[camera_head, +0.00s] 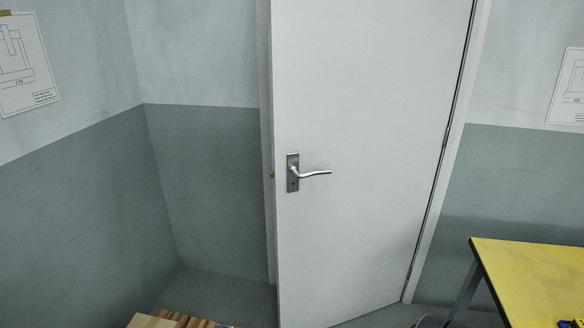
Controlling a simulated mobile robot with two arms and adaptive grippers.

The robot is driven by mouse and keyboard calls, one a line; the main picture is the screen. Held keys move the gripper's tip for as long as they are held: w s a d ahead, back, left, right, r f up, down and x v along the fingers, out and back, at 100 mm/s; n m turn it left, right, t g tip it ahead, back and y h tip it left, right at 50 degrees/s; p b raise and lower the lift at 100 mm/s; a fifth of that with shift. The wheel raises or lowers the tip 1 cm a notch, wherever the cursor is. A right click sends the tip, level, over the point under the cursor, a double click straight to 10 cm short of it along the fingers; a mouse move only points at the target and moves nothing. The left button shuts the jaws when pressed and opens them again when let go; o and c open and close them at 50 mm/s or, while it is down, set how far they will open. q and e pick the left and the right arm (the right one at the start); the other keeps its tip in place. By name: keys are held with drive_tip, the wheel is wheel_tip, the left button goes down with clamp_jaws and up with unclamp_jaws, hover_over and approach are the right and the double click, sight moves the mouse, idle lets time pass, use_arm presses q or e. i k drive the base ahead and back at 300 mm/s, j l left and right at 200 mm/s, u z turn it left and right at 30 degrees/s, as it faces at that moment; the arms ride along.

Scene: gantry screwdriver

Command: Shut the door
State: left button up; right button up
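The white door (365,120) fills the middle of the head view. It stands ajar, swung toward me: its lower left corner comes nearer than its right side, and its narrow left edge shows with a small brass-coloured latch (272,175). A silver lever handle (312,173) on a plate sits near the left edge, its lever pointing right. The right side meets the white door frame (452,150) along a dark gap. The door hides most of the opening. Neither of my grippers is in view.
A yellow-topped table (535,275) stands at the lower right. A cardboard box (150,321) and wooden pieces (185,319) lie at the lower left. Drawings hang on the left wall (22,65) and right wall (570,88). Some bare floor (225,290) shows left of the door.

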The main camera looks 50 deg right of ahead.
sight(363, 91)
drive_tip(key=z, duration=2)
